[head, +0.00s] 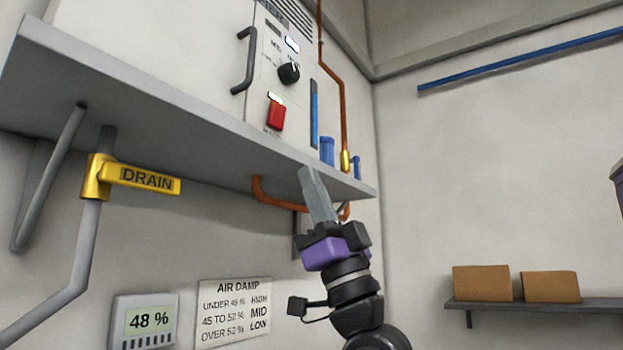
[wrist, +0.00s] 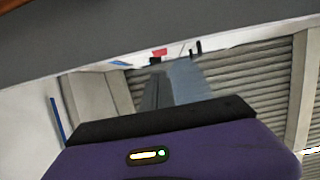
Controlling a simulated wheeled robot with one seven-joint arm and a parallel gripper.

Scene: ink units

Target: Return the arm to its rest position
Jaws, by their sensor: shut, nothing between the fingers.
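My gripper (head: 306,172) is at the end of my arm in the lower middle of the head view, pointing up and slightly left. Its grey fingers are together and empty, close to the front edge of the grey shelf (head: 190,105) in the picture. In the wrist view the fingers (wrist: 172,70) point up past the purple gripper body, and the shelf's dark underside (wrist: 150,45) crosses the top. Whether the fingers touch the shelf I cannot tell.
Above the shelf is a panel with a black knob (head: 289,72), a red switch (head: 276,115) and a dark handle (head: 244,62). A yellow DRAIN lever (head: 140,178) and a humidity display (head: 145,320) are at left. Boxes (head: 482,283) stand on a right shelf. The right wall is mostly bare.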

